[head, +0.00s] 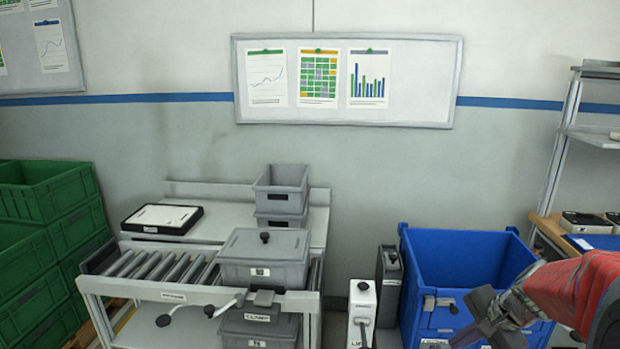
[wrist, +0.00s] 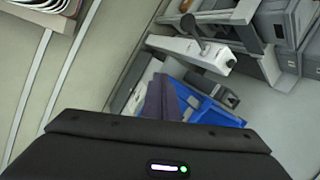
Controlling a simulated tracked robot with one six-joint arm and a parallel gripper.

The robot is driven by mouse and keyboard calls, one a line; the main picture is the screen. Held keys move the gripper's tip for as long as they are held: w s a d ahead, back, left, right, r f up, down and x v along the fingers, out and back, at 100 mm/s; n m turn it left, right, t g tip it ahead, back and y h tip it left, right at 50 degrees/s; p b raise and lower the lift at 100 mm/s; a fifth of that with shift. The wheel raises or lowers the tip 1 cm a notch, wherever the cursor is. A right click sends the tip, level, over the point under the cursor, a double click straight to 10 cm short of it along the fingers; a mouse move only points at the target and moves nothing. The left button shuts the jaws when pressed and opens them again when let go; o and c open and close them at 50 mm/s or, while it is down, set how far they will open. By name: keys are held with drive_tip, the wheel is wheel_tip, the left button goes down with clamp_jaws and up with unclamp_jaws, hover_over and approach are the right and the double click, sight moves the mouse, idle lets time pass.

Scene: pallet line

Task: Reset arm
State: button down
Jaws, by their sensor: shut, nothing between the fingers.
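My arm enters the head view from the lower right, with its red and dark links in front of the blue bin's right side. My gripper (head: 487,320) hangs in front of the blue bin (head: 470,262) near the bottom edge of the picture. It is shut and holds nothing. In the wrist view the grey-purple fingers of my gripper (wrist: 161,98) show together above the dark wrist housing. The blue bin (wrist: 212,112) is partly hidden behind them there.
A roller cart (head: 185,296) carries a lidded grey box (head: 264,258). Green crates (head: 48,191) stack at the left. A white unit (head: 362,305) and a dark grey case (head: 389,280) stand left of the bin. A shelf rack (head: 562,140) stands at the right.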

drive_tip(key=s+a+r+n+h, duration=0.1)
drive_tip(key=s+a+r+n, duration=0.4)
drive_tip(key=s+a+n, duration=0.2)
drive_tip(key=s+a+r+n+h, duration=0.1)
drive_tip(key=s+a+r+n, duration=0.4)
drive_tip(key=s+a, duration=0.6)
drive_tip(key=shift+s+n+t+h, duration=0.3)
drive_tip(key=shift+s+n+t, duration=0.1)
drive_tip(key=shift+s+n, duration=0.7)
drive_tip(key=shift+s, duration=0.1)
drive_tip(key=shift+s, duration=0.1)
